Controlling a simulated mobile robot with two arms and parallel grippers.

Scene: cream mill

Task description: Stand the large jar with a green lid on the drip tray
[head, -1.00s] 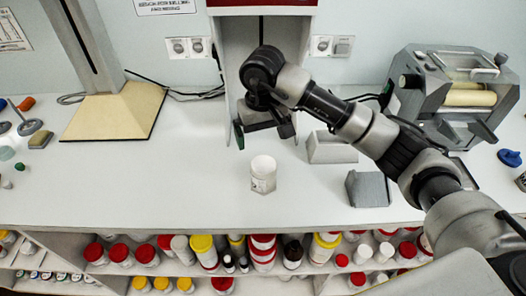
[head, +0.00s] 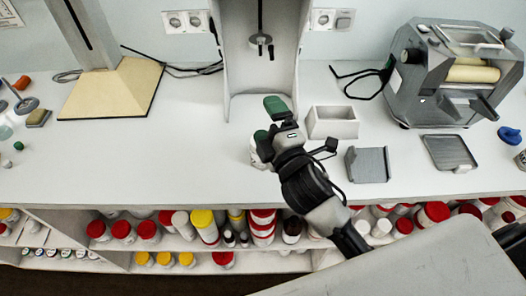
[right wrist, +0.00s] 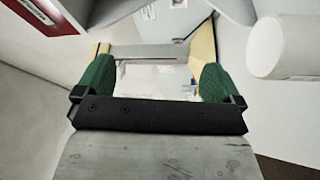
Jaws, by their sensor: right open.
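My right gripper (head: 269,121) is open over the middle of the bench, with its green fingers spread. In the right wrist view the gripper (right wrist: 154,78) has nothing between its fingers. A white jar (head: 255,152) stands on the bench just beside and partly behind the gripper; most of it is hidden. A white cylinder, probably this jar (right wrist: 280,47), shows in the right wrist view, outside the fingers. I cannot make out a green lid on it. A shallow grey tray (head: 450,153), which looks like the drip tray, lies empty in front of the roller mill. My left gripper is not in view.
The roller mill (head: 465,85) stands at the back right. A stand with a beige base (head: 115,92) is at left. Shelves below hold several jars. The left-centre bench is clear.

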